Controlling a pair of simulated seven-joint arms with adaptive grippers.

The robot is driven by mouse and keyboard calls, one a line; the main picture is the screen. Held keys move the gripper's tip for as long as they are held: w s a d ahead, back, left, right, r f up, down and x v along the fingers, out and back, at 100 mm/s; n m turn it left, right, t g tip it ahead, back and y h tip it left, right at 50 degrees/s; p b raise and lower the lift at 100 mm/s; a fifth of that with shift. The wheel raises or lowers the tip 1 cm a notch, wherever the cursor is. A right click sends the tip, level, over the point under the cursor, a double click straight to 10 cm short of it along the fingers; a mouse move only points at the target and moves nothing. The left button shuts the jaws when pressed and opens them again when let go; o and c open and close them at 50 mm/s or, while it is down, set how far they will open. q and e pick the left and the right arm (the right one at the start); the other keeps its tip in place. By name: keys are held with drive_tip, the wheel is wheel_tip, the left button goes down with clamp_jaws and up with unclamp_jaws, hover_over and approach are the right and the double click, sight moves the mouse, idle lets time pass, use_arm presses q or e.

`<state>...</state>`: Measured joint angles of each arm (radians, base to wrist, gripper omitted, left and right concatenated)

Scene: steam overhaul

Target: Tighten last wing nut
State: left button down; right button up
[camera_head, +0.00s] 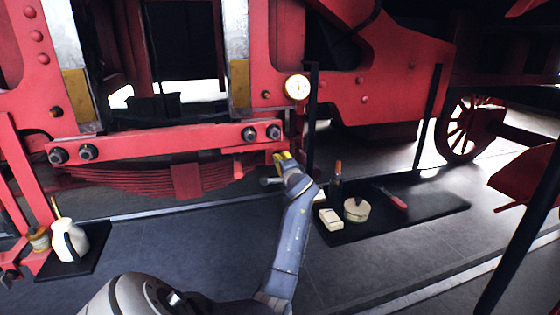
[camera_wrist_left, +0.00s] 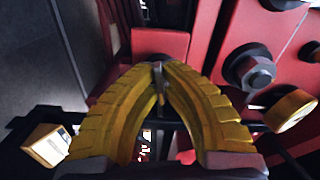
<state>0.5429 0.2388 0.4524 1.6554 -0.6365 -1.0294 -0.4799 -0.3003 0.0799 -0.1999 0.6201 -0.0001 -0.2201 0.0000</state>
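A small grey wing nut (camera_wrist_left: 158,82) stands on edge between the yellow fingertips in the left wrist view, in front of a red plate (camera_wrist_left: 160,45). My left gripper (camera_wrist_left: 160,70) has its two curved fingers drawn together with the tips on either side of the nut, seemingly touching it. In the head view my left gripper (camera_head: 283,158) is at the right end of the red spring beam, below its bolts. The wing nut is too small to make out there. My right gripper is in neither view.
Large hex bolts (camera_wrist_left: 250,68) sit close right of the fingers. A dial gauge (camera_head: 297,87) is above the gripper. A black mat (camera_head: 420,212) to the right holds a round tin (camera_head: 356,210), a pale box (camera_head: 331,219) and a red-handled tool (camera_head: 392,198). A white jug (camera_head: 69,240) stands left.

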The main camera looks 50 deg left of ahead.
use_arm(q)
drive_tip(key=shift+m, duration=1)
drive_tip(key=c, duration=1.6)
unclamp_jaws()
drive_tip(key=shift+o, duration=0.2)
drive_tip(key=v, duration=1.2)
